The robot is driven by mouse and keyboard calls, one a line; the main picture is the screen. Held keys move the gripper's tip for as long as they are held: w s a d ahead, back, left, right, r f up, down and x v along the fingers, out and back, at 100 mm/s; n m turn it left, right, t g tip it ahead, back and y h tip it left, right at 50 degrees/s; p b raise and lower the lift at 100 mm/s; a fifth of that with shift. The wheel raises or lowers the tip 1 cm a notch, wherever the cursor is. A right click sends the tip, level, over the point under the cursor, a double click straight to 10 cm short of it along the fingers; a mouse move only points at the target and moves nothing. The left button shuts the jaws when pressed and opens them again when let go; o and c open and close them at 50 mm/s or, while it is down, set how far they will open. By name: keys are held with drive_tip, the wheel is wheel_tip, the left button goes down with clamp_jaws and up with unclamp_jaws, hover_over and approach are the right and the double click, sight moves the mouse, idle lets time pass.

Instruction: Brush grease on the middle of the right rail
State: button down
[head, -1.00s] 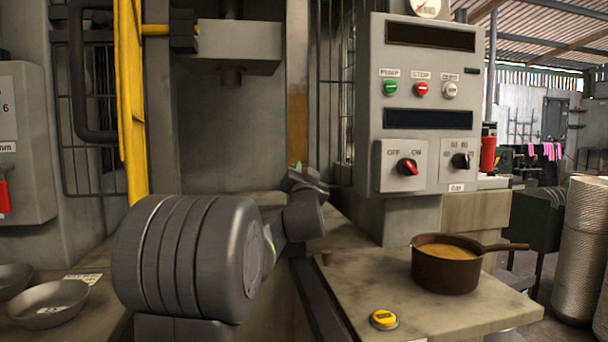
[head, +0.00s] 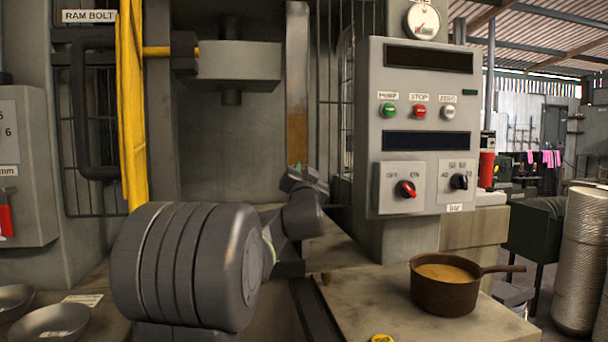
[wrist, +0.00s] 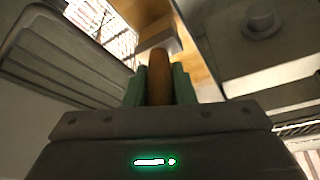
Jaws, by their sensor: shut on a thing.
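The right rail (head: 297,100) is the upright strip at the right of the press opening, grey at the top with a tan-brown stretch below. My gripper (head: 297,170) is small and dark in front of its lower part in the head view. In the wrist view my gripper (wrist: 160,88) has its green fingers shut on the brown wooden handle of the brush (wrist: 160,65). The brush's bristles are hidden, and I cannot tell whether they touch the rail. A brown saucepan (head: 442,297) with tan grease (head: 444,273) stands at the lower right.
The grey control panel (head: 420,140) stands close to the right of the rail. A yellow upright bar (head: 130,110) stands at the left. The saucepan is on a pale bench top (head: 375,300). Metal bowls (head: 50,322) lie at the lower left.

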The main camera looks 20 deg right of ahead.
wheel_tip(320, 180, up, 18)
drive_tip(key=p, duration=1.4)
idle(1.1)
drive_tip(key=shift+s+f, duration=0.1)
drive_tip(key=shift+s, duration=0.05)
drive_tip(key=s+a, duration=0.2)
drive_tip(key=s, duration=0.6)
drive_tip(key=shift+s, duration=0.25)
drive_tip(key=shift+a, duration=0.1)
idle(0.6)
